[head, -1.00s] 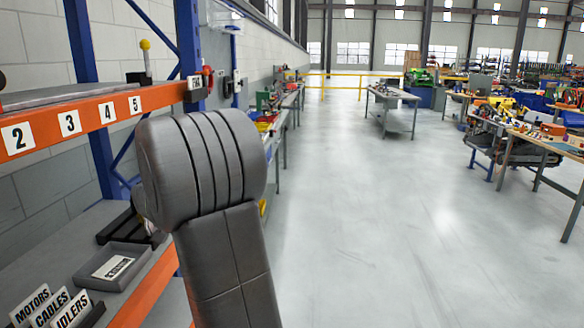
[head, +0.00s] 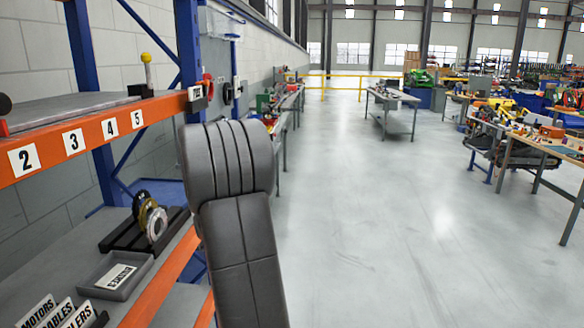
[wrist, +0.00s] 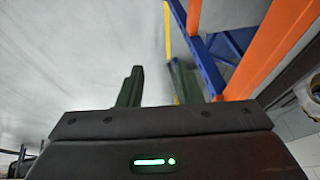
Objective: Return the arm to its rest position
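My gripper (wrist: 156,82) shows in the wrist view, its two dark fingers apart with nothing between them. It points past the orange and blue rack toward the pale floor. In the head view my grey arm stands folded upright just right of the rack, and the gripper itself is hidden there.
The rack's orange upper beam (head: 95,134) with number labels and its blue post (head: 188,55) stand close left of my arm. On the lower shelf are a black holder with round metal parts (head: 152,218) and a grey labelled tray (head: 111,277). The floor (head: 400,220) right is clear.

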